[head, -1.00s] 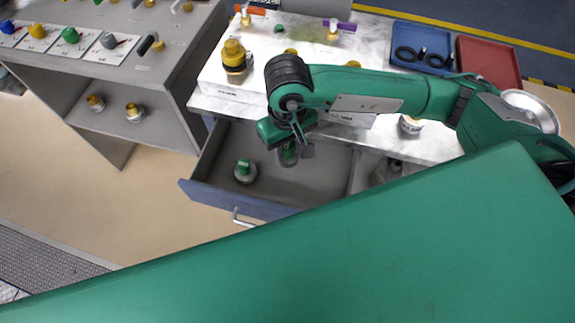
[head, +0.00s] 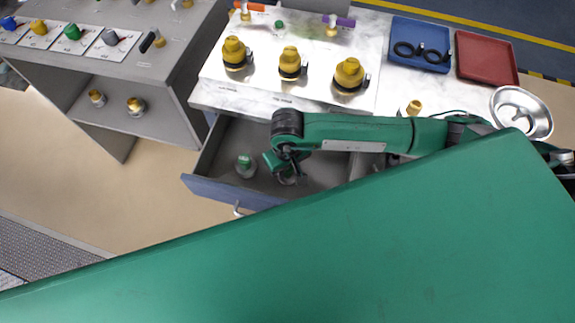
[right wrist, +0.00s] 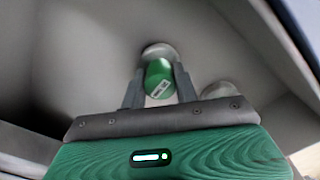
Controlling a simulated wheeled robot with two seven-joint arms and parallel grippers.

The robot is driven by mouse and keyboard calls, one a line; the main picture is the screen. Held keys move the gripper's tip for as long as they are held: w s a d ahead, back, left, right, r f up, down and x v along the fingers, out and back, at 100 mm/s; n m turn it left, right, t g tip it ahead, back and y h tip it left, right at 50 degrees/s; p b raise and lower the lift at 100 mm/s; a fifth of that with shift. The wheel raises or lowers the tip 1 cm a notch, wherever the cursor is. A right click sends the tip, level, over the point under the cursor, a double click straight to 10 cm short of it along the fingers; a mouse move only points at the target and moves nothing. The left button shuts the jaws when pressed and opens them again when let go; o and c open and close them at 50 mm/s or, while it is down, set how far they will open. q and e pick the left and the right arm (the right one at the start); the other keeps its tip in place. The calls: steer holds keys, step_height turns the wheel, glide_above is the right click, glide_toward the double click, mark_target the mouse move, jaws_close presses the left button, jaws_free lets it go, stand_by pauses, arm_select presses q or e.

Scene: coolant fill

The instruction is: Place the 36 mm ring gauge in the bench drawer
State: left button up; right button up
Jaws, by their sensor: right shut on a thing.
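The open bench drawer (head: 325,178) is grey inside with a blue front. My right gripper (head: 287,178) is down inside it, shut on a green-handled grey gauge (right wrist: 159,78). In the right wrist view the labelled green handle is between the fingers, with a round grey part beyond it. I cannot read its size or tell whether it touches the drawer floor. Another green-topped grey piece (head: 245,166) stands in the drawer, left of the gripper. Two black rings (head: 404,49) with handles lie in the blue tray (head: 421,67). My left gripper is out of view.
The white bench top (head: 215,97) above the drawer holds several brass-coloured fittings (head: 290,62). A red tray (head: 487,60) and a metal bowl (head: 521,112) are at the right. A grey shelf unit (head: 130,65) stands left. The drawer walls are close around my gripper.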

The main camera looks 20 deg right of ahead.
steer(key=shift+f, duration=0.1)
steer(key=o, duration=1)
steer(key=shift+r, duration=0.3)
step_height(320, 180, up, 4)
steer(key=shift+w+r+b, duration=0.1)
steer(key=shift+r+b, duration=0.1)
steer(key=shift+b, duration=0.45)
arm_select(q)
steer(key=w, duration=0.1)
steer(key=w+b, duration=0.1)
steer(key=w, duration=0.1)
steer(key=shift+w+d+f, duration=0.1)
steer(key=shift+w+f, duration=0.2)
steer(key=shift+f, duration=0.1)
arm_select(e)
step_height(320, 180, up, 7)
steer(key=shift+r, duration=0.2)
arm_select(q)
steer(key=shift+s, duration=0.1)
